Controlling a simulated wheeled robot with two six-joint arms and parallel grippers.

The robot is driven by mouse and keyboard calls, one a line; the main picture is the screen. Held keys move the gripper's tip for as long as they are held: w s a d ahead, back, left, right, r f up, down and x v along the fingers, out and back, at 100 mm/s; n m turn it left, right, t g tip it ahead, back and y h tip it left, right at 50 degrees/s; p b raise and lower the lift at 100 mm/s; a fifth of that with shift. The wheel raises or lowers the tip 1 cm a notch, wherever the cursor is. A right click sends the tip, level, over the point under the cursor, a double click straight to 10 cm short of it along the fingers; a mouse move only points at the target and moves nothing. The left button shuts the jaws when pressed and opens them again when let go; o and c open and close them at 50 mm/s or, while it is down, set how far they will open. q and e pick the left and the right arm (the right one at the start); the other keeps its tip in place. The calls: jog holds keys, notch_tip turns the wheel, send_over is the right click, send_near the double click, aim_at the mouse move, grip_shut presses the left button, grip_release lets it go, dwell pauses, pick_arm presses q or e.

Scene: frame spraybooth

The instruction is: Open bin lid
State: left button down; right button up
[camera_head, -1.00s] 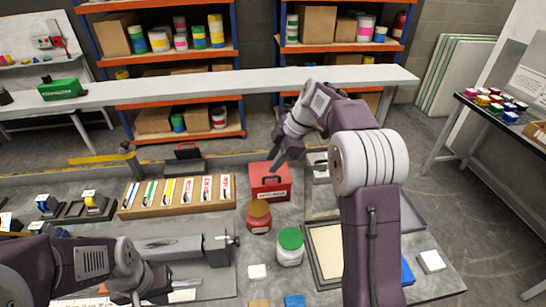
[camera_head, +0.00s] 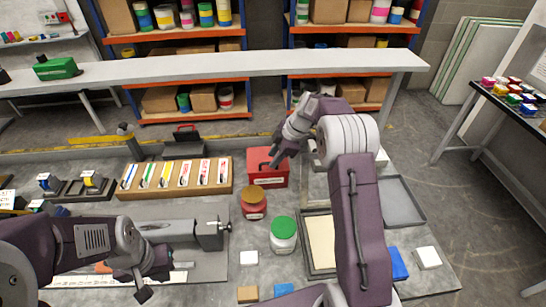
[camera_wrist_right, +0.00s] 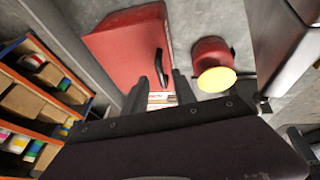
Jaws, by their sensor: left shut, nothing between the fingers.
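The bin is a red box (camera_head: 267,180) with a red lid, a dark handle and a white label on its front, on the table in the head view. It also shows in the right wrist view (camera_wrist_right: 115,45), with its dark handle (camera_wrist_right: 160,68). The lid looks shut. My right gripper (camera_head: 278,157) is over the bin. In the right wrist view its fingers (camera_wrist_right: 158,95) are apart, with the handle just beyond and between their tips; I cannot tell whether they touch it. My left gripper (camera_head: 143,288) is shut and empty over the front left of the table.
A red jar with an orange-brown lid (camera_head: 253,203) and a white jar with a green lid (camera_head: 283,235) stand just in front of the bin. A wooden marker rack (camera_head: 175,179) lies left of it. Grey trays (camera_head: 400,202) lie to the right.

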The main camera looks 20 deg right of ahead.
jog(key=shift+a+f, duration=0.45)
jog(key=shift+a, duration=0.05)
jog(key=shift+w+d+f, duration=0.1)
jog(key=shift+d, duration=0.1)
jog(key=shift+c, duration=1.2)
grip_shut()
jog(key=shift+a, duration=0.1)
